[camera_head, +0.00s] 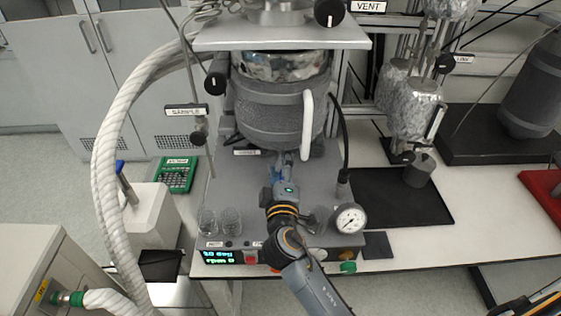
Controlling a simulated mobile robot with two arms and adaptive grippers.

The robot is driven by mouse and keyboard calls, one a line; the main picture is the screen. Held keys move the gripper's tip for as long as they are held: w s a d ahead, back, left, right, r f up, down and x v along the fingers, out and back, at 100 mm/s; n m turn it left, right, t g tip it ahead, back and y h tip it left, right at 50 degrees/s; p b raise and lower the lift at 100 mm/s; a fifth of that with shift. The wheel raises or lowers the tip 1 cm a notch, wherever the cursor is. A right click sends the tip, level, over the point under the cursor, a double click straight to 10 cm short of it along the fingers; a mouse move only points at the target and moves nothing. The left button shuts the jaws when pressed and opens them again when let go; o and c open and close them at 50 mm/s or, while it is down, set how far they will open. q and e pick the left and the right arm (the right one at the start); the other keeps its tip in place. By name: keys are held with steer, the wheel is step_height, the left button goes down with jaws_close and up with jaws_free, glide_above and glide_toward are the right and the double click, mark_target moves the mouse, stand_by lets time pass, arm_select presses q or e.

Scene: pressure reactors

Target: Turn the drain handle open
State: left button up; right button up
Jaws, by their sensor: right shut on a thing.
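The grey jacketed reactor vessel (262,112) hangs below a pale plate, with a white curved handle on its right side. My right gripper (285,160) reaches up from the bottom of the picture to just below the vessel's underside. Its fingers are shut on a small part there, which I take to be the drain handle. The fingers and the vessel hide most of that part, so its angle cannot be read. A small label (247,152), too small to read, sits just left of the fingers. My left gripper is not in view.
A pressure gauge (349,219) stands right of my forearm, and glass beakers (230,221) stand to its left. A thick white hose (104,165) curves down the left. A SAMPLE label (186,110) hangs left of the vessel.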

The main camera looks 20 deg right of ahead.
steer(key=shift+n+p, duration=0.6)
steer(key=shift+n, duration=1.4)
steer(key=o, duration=1.1)
steer(key=shift+w, duration=0.1)
steer(key=shift+o, duration=0.2)
steer(key=v, duration=0.8)
steer(key=shift+f, duration=0.1)
